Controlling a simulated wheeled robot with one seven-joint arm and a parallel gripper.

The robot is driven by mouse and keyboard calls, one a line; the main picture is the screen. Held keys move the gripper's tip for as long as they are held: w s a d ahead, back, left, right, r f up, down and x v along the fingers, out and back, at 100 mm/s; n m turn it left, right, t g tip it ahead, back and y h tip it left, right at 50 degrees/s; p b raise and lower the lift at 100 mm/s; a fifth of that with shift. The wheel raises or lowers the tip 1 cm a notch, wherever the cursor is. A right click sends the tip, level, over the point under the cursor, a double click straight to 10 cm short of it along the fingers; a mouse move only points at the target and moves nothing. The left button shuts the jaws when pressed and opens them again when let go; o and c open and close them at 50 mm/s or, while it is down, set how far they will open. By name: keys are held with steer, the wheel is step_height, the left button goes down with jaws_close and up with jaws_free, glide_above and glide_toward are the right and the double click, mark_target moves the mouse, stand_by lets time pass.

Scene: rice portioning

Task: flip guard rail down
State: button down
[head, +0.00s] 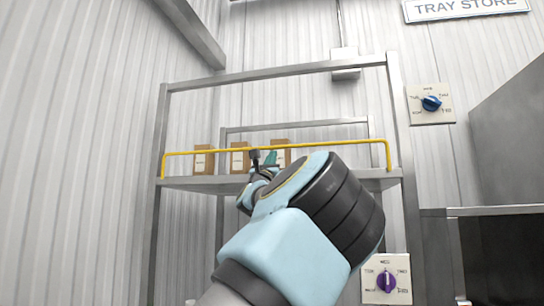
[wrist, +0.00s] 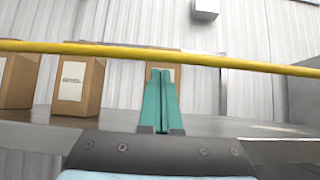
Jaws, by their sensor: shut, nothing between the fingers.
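The yellow guard rail (head: 330,149) stands upright along the front edge of the high shelf, with its two legs down at the shelf's ends. It crosses the whole wrist view (wrist: 230,63) just above my fingertips. My gripper (head: 262,158) is raised to the middle of the rail in the head view. In the wrist view my teal fingers (wrist: 161,75) are closed together with nothing between them, their tips close below the rail. I cannot tell whether they touch it. My arm hides part of the shelf's front edge in the head view.
Brown labelled boxes stand on the shelf (head: 205,184) behind the rail: a left one (head: 203,160), a middle one (head: 238,160) and a right one (head: 280,152). Dial panels with a blue knob (head: 431,103) and a purple knob (head: 387,281) are at the right.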

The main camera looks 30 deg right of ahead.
steer(key=shift+s+a+r+p, duration=0.2)
steer(key=shift+s+a+p, duration=0.3)
steer(key=shift+s+a, duration=0.35)
steer(key=shift+f+b, duration=0.25)
steer(key=shift+b, duration=0.45)
